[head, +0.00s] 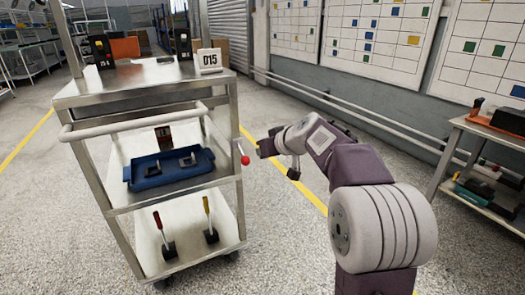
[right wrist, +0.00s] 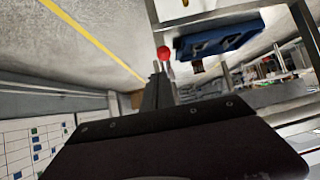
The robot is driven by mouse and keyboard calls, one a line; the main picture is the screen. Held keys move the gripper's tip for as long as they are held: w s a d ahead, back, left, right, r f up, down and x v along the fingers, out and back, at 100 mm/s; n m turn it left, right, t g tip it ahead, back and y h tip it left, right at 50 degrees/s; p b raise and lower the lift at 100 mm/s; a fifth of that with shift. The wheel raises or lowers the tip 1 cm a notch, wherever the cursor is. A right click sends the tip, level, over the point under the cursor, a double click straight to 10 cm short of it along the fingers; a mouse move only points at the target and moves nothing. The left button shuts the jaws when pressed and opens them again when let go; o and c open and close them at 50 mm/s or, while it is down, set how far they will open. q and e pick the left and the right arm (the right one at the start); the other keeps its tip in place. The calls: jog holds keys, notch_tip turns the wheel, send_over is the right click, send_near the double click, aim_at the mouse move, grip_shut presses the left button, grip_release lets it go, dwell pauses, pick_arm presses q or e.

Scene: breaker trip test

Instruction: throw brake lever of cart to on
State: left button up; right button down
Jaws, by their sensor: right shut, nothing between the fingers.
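The cart (head: 122,197) is a metal trolley with shelves, left of centre in the head view. Its brake lever, with a red ball knob (head: 245,160), sticks out at the right side near the middle shelf. My right gripper (head: 260,148) is just right of the lever, shut and empty. In the right wrist view the red knob (right wrist: 164,53) shows just beyond the closed fingertips (right wrist: 158,70). I cannot tell whether they touch. My left gripper is not in view.
A blue tray (head: 150,183) with dark parts lies on the middle shelf. Two levers, with a red grip (head: 158,220) and a yellow grip (head: 206,205), stand on the lower shelf. A side table (head: 460,126) is at the right. Open floor lies between.

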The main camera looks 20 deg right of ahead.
jog(key=s+r, duration=0.2)
jog(key=s, duration=0.4)
jog(key=shift+s+d+r+p, duration=0.15)
jog(key=shift+s+d+p, duration=0.1)
jog(key=shift+p, duration=0.2)
